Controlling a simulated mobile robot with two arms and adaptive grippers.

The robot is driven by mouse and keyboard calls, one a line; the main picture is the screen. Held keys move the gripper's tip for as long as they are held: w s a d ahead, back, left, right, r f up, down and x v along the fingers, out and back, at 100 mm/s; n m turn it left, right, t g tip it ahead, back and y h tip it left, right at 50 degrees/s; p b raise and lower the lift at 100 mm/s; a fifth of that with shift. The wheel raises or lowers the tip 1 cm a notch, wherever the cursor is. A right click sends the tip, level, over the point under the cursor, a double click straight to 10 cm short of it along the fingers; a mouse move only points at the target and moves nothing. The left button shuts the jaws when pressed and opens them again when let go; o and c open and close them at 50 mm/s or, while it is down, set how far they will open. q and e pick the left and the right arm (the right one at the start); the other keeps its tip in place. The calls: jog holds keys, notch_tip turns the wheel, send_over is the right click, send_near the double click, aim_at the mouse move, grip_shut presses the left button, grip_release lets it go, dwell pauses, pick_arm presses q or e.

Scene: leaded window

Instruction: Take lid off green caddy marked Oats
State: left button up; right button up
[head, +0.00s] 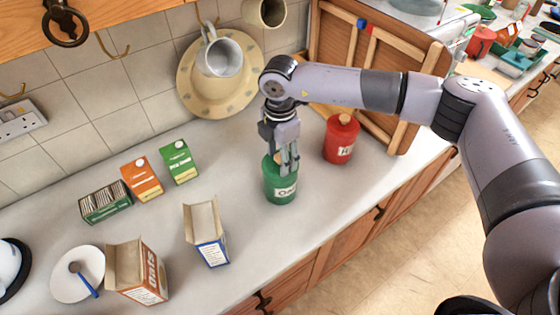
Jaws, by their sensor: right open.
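The green caddy (281,192) stands upright on the pale counter, with a white label partly reading "Oa". Its lid (268,163) is on top and mostly hidden behind my right gripper. A bit of a tan knob shows at the lid. My right gripper (289,168) points down over the caddy's top, its fingers open around or just in front of the lid; I cannot tell whether they touch it. My left gripper is not in view.
A red caddy (340,140) with a wooden knob stands close right of the green one. Open cartons (207,232) and (139,272) an oats box stand left, with small cartons (180,162) behind. The counter's front edge is near the caddy.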

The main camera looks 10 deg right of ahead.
grip_shut()
dwell(0.5)
jog(key=shift+r, duration=0.1)
